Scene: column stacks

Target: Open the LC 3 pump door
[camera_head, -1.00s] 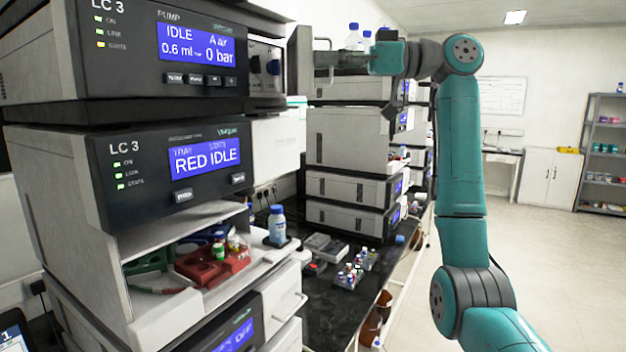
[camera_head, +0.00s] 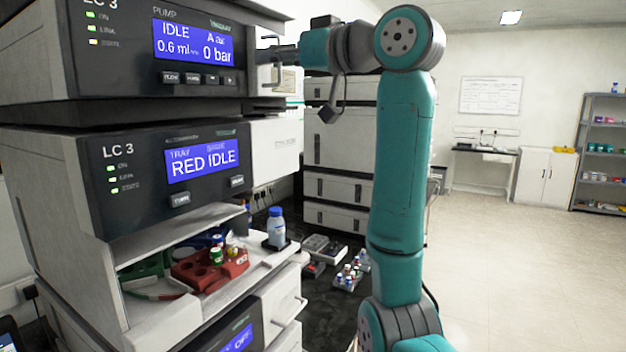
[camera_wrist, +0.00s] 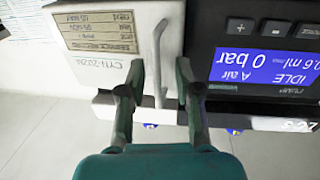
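The LC 3 pump (camera_head: 130,60) is at the upper left in the head view, with a blue display reading IDLE and 0 bar. Its light grey door (camera_wrist: 100,45) shows in the wrist view, picture upside down, beside the display panel (camera_wrist: 262,65). The door looks flush or nearly flush with the panel; a small gap cannot be told. The door's bar handle (camera_wrist: 160,55) is near the edge beside the display. My gripper (camera_wrist: 160,75) is open, one finger on each side of the handle, with space between. In the head view my gripper (camera_head: 278,55) is at the handle.
Other instrument stacks (camera_head: 335,150) stand behind my arm. The floor at right is clear.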

